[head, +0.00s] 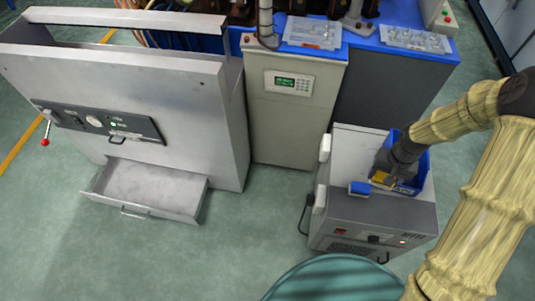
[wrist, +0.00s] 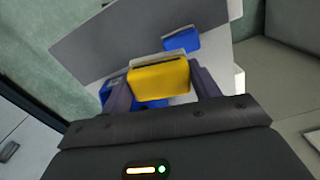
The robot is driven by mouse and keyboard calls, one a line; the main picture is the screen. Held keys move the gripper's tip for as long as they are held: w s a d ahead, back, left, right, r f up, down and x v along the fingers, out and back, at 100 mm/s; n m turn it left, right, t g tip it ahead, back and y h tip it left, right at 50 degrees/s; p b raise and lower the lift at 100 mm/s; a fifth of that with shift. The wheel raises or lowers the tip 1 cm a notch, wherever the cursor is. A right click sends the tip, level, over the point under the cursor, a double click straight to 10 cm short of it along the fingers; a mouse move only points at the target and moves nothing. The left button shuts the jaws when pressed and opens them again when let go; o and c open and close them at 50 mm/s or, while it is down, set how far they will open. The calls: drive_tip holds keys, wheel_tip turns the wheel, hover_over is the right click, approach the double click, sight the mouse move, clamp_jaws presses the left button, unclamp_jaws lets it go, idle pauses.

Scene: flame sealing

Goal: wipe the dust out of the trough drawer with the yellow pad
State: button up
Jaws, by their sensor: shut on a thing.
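The yellow pad (wrist: 158,80) is held between the two fingers of my gripper (wrist: 160,88) in the wrist view. In the head view my gripper (head: 382,172) and the pad (head: 379,179) are at the blue bin (head: 422,165) on top of the small grey machine. I cannot tell whether the pad is inside the bin or just above it. The trough drawer (head: 148,186) is pulled out at the foot of the large metal cabinet, at the left. Its floor looks pale grey; dust on it is hard to make out.
A blue-topped white block (head: 359,188) lies on the front edge of the small machine (head: 372,215). A grey control cabinet (head: 290,115) stands behind. A round teal surface (head: 335,280) is at the bottom. Open green floor (head: 245,225) lies between the drawer and the machine.

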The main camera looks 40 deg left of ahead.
drive_tip(key=w+d+r+m+p, duration=0.2)
drive_tip(key=d+p, duration=0.2)
drive_tip(key=d, duration=0.6)
drive_tip(key=s+d+f+p, duration=0.2)
drive_tip(key=s+p, duration=0.3)
drive_tip(key=p, duration=1.3)
drive_tip(key=shift+s+f+m, duration=0.15)
drive_tip(key=shift+s+m, duration=0.05)
drive_tip(key=shift+m, duration=0.2)
